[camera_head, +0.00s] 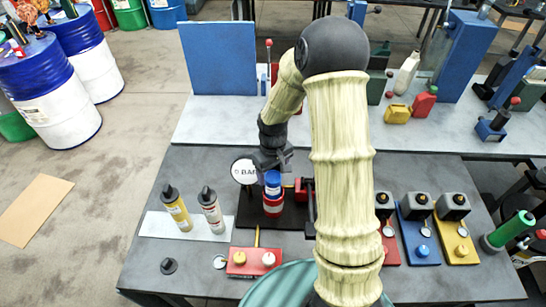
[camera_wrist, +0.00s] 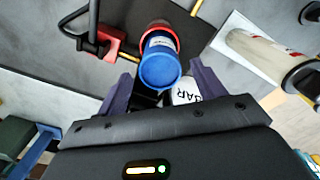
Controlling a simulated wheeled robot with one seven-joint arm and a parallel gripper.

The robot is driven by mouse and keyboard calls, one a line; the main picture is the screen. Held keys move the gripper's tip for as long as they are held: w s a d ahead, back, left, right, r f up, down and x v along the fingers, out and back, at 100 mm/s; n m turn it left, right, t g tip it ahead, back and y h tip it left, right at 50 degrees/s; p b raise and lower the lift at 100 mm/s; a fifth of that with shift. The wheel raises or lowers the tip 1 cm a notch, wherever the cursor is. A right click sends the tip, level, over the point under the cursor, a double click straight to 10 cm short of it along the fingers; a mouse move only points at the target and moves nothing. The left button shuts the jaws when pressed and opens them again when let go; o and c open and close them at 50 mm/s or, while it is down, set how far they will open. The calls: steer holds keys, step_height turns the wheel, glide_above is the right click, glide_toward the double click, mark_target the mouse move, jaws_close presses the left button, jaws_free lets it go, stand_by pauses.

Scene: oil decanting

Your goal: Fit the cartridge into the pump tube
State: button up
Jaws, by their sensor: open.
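A blue-topped cylinder (camera_head: 272,180), likely the cartridge, stands upright in line with a red and white round body (camera_head: 273,205) on a dark base. I take that body for the pump tube, but I cannot tell how deep the blue part sits in it. In the wrist view the blue cylinder (camera_wrist: 160,68) has a pale label and a red ring (camera_wrist: 158,26) at its far end. My gripper (camera_head: 273,163) is just above the blue end. Its two dark fingers are apart, one on each side of the blue end, with gaps showing in the wrist view.
A red clamp-like part (camera_head: 305,189) stands close right of the cylinder, and a round BAR gauge (camera_head: 244,171) close left. Yellow (camera_head: 177,210) and red-white (camera_head: 212,212) bottles stand on a white tray (camera_head: 157,226). Red, blue and yellow stations stand at right.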

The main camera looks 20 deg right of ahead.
step_height(320, 180, up, 8)
steer(key=b, duration=0.1)
steer(key=shift+r, duration=0.15)
steer(key=shift+w, duration=0.15)
steer(key=shift+a, duration=0.1)
steer(key=shift+s, duration=0.2)
steer(key=s+r+m+t, duration=0.2)
steer(key=s+m, duration=0.2)
steer(key=s, duration=1)
steer(key=shift+s+r+t, duration=0.2)
steer(key=shift+r+t, duration=0.05)
steer(key=shift+t, duration=0.05)
